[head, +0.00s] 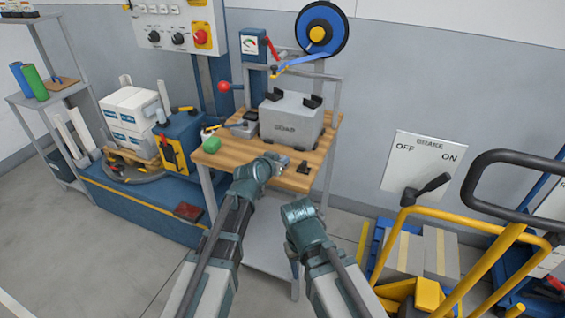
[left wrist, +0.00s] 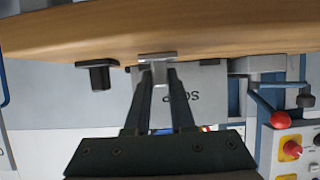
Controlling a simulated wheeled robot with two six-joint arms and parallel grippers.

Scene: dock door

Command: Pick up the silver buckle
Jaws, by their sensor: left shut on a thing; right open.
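The silver buckle (left wrist: 157,57) is a small grey metal piece between the fingertips of my left gripper (left wrist: 158,72) in the left wrist view. My left gripper is shut on it, close to the wooden bench top (left wrist: 220,40); I cannot tell whether the buckle touches the wood. In the head view my left gripper (head: 277,160) is over the front part of the bench (head: 240,160), and the buckle is mostly hidden there. My right gripper (head: 296,207) is open and lower, in front of the bench, with its fingers hardly visible.
A small black piece (head: 304,167) stands on the bench just right of my left gripper. A yellow-railed cart (head: 510,235) stands at the right.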

